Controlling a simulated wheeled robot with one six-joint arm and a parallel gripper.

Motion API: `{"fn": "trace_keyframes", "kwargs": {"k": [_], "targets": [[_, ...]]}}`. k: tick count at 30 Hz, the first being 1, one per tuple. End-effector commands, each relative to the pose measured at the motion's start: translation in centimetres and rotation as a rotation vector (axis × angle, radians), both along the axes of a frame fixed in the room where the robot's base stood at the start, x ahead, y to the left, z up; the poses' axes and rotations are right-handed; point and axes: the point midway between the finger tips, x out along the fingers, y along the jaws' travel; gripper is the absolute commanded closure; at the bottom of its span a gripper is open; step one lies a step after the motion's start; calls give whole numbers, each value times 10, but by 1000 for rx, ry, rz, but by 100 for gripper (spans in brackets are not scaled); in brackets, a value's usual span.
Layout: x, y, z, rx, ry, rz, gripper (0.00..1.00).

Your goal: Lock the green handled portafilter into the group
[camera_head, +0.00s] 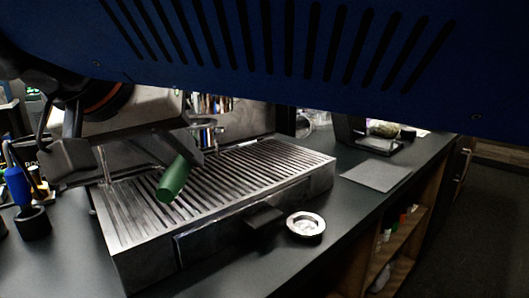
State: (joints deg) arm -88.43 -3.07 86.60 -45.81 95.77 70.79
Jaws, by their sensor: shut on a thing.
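The green handle (174,179) of the portafilter shows above the left part of the drip tray, tilted with its free end low and to the left. My gripper (184,156) is dark, partly in shadow, and shut on the portafilter near the upper end of this handle. The portafilter's head is largely hidden behind the gripper. A chrome piece (207,135) shows just right of the gripper; I cannot tell whether it belongs to the portafilter or the machine. I cannot make out the group or whether the portafilter touches it.
The slatted steel drip tray (290,157) fills the middle of the dark counter (345,208). A round metal cup (306,226) sits at its front edge, beside a black piece (265,217). A grey mat (376,174) lies right. A blue-handled tool (17,186) stands left.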

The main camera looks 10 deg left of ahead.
Motion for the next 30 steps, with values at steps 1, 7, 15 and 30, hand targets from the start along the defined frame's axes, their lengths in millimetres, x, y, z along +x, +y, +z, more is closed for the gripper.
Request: {"fn": "trace_keyframes", "kwargs": {"k": [1,7,15,30], "targets": [[4,0,0,1,0,-2,100],[17,2,0,0,0,-1,100],[34,5,0,0,-1,-1,100],[65,10,0,0,-1,-1,100]]}}
